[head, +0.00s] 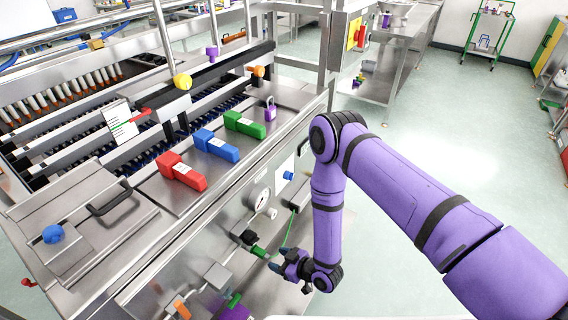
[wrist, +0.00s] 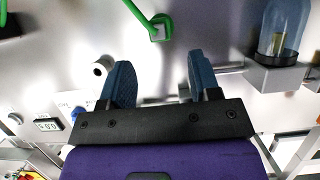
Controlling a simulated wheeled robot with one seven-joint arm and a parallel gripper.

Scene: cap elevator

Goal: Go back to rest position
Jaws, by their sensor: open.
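My arm is purple with black joints and reaches in from the right in the head view. My gripper (head: 278,260) is low in front of the machine's steel front panel (head: 226,240). In the wrist view my gripper (wrist: 158,85) shows two blue fingers spread wide apart on a black bar, with nothing between them. A green handle (wrist: 160,28) is beyond the fingertips, apart from them; a green bar also shows near my gripper in the head view (head: 284,232).
On the machine top lie red (head: 181,172), blue (head: 216,145) and green (head: 244,124) blocks and a purple padlock (head: 270,109). A glass jar (wrist: 285,28) is at right in the wrist view. The floor (head: 440,120) behind my arm is open.

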